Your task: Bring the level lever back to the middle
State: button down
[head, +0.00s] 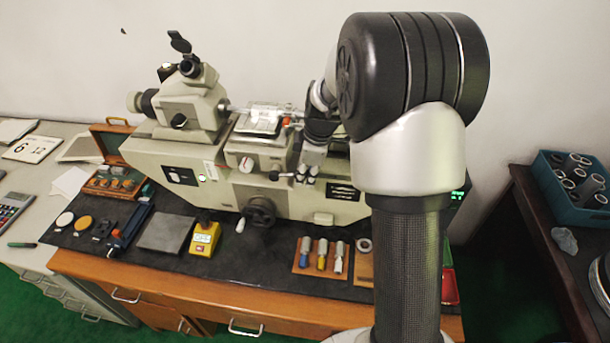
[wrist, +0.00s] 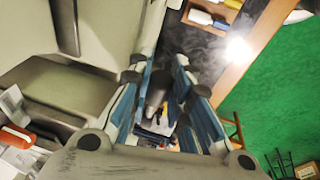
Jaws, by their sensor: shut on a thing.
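The measuring machine (head: 150,160) stands on the bench, with small levers and knobs on its front. My gripper (head: 307,172) reaches down at the front of the machine, right of its middle, partly behind my arm. In the wrist view, the blue-padded fingers of my gripper (wrist: 167,88) stand close together around a grey, rounded piece (wrist: 156,92). This looks like the level lever, but most of it is hidden between the fingers. A dark-knobbed lever (head: 274,175) shows just left of my gripper. The held lever's exact angle cannot be told.
A black handwheel (head: 260,211) sits low on the machine's front. On the mat are a yellow box (head: 204,239), a grey plate (head: 165,233) and a wooden holder (head: 320,258) with several pieces. A blue bin (head: 553,186) is on the right table.

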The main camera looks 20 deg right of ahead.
notch_tip(320, 180, down, 2)
jog(key=y+b, duration=0.1)
jog(key=b, duration=0.2)
jog(key=t+y+b, duration=0.1)
jog(key=b, duration=0.3)
jog(key=shift+s+d+f+t, duration=0.1)
jog(key=shift+f+t, duration=0.15)
jog(key=shift+t, duration=0.05)
jog(key=shift+r, duration=0.15)
jog(key=c, duration=1.5)
grip_release()
jog(key=shift+o, duration=0.3)
jog(key=shift+r, duration=0.15)
jog(key=shift+d+r, duration=0.1)
jog(key=shift+r, duration=0.1)
jog(key=v, duration=0.7)
jog(key=shift+s, duration=0.2)
jog(key=shift+r, duration=0.1)
